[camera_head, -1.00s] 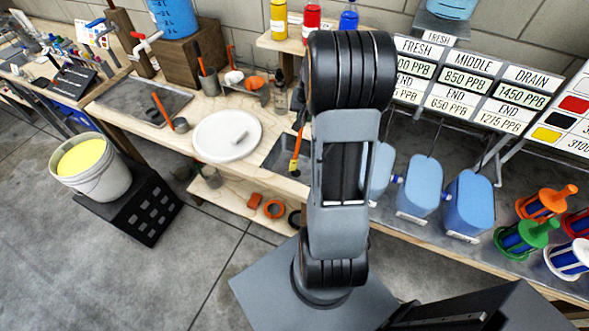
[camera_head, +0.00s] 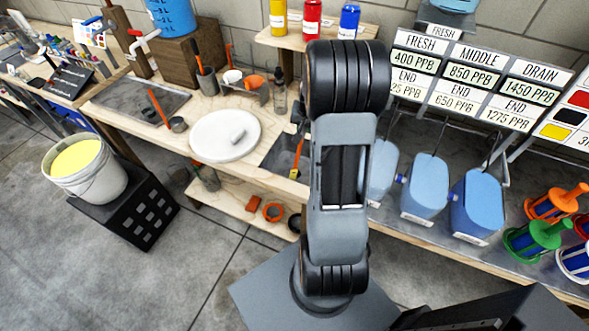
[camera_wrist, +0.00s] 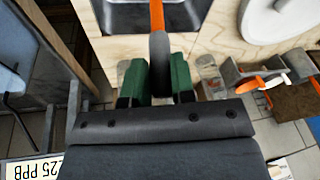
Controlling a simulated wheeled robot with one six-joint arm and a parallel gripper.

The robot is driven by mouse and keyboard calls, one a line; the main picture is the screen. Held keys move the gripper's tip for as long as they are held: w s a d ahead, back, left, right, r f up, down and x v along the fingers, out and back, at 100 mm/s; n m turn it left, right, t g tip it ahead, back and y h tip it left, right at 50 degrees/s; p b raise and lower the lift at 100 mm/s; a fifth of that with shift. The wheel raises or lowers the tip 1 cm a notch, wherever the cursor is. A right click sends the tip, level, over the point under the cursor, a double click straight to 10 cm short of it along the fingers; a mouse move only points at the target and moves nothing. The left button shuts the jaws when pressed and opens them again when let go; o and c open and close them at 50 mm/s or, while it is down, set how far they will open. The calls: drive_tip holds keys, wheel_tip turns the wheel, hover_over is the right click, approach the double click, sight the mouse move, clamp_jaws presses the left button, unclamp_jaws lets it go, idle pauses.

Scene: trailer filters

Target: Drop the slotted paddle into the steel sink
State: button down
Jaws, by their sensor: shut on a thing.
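My gripper has green fingers and shows in the wrist view (camera_wrist: 160,80). It is shut on a grey piece with an orange strip running beyond it, which looks like the slotted paddle (camera_wrist: 157,14). In the head view a slim orange and yellow length of the paddle (camera_head: 297,158) hangs below my wrist, over a recessed grey basin (camera_head: 271,161). That basin looks like the steel sink and shows at the top of the wrist view (camera_wrist: 122,18). My arm hides part of the basin and most of my gripper in the head view. I cannot tell whether the paddle touches the basin.
A white round lid (camera_head: 215,140) lies left of the basin. A grey tray (camera_head: 125,103) under a red-handled tap is farther left. Blue containers (camera_head: 425,187) stand to the right. A bucket of yellow stuff (camera_head: 85,168) stands on a black crate at left.

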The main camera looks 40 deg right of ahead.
drive_tip(key=c, duration=0.9)
unclamp_jaws()
drive_tip(key=b+v, duration=0.1)
drive_tip(key=v, duration=1.2)
drive_tip(key=shift+s+r, duration=0.15)
drive_tip(key=shift+r, duration=0.25)
drive_tip(key=s+a+n, duration=0.3)
drive_tip(key=a, duration=0.4)
drive_tip(key=s+a+n, duration=0.3)
drive_tip(key=s+a, duration=0.1)
drive_tip(key=a, duration=0.4)
drive_tip(key=s+a+n+t, duration=0.1)
drive_tip(key=s+a+n, duration=0.1)
drive_tip(key=s+a, duration=0.2)
drive_tip(key=shift+s+a+f+n+y, duration=0.1)
drive_tip(key=shift+a+n+y, duration=0.1)
drive_tip(key=shift+a, duration=0.75)
drive_tip(key=shift+s+a+f+n+y, duration=0.1)
drive_tip(key=shift+a+n+y, duration=0.1)
drive_tip(key=shift+a, duration=0.75)
